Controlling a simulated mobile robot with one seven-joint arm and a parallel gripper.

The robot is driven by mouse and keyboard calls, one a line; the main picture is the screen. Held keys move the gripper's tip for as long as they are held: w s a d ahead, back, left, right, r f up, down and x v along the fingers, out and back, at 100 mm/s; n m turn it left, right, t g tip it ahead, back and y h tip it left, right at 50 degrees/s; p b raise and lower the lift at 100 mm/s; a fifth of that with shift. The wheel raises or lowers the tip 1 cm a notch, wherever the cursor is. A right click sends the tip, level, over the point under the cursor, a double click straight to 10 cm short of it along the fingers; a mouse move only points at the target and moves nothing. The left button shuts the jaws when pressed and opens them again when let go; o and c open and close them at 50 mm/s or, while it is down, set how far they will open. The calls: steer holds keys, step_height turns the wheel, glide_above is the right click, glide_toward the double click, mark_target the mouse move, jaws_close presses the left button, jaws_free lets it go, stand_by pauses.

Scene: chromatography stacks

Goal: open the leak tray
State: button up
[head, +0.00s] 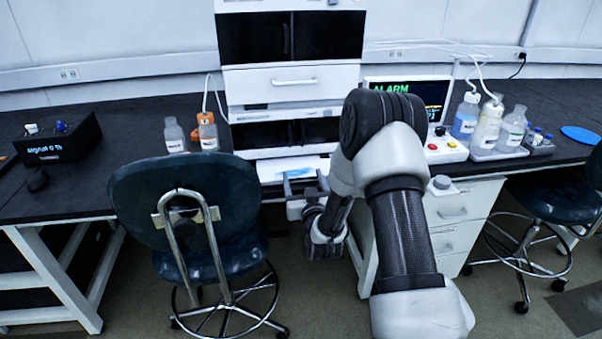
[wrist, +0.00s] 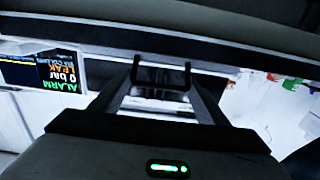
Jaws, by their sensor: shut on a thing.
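The leak tray (head: 275,172) is a white, shallow tray at the bottom of the chromatography stack, at bench height. It sticks out from the stack's front, and a blue patch of liquid (head: 292,169) shows on it. My gripper (head: 301,184) is at the tray's front edge, just above the front of the bench. In the wrist view its two dark fingers (wrist: 161,84) reach forward around a dark U-shaped handle. The gripper is shut on the tray's handle; the exact contact is small and dark. My forearm hides the tray's right end in the head view.
The stack (head: 291,77) stands behind the tray. A monitor (head: 425,97) reads ALARM, and LEAK in the wrist view (wrist: 40,70). A blue chair (head: 187,200) stands close left of my gripper. Bottles (head: 487,125) stand at right, two more (head: 207,131) at left. Drawers (head: 455,209) are below right.

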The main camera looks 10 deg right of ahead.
steer(key=shift+d, duration=0.25)
steer(key=o, duration=1.3)
steer(key=shift+a, duration=0.1)
steer(key=s+p, duration=0.1)
steer(key=s, duration=1.6)
steer(key=shift+s+p, duration=0.2)
steer(key=shift+p, duration=0.1)
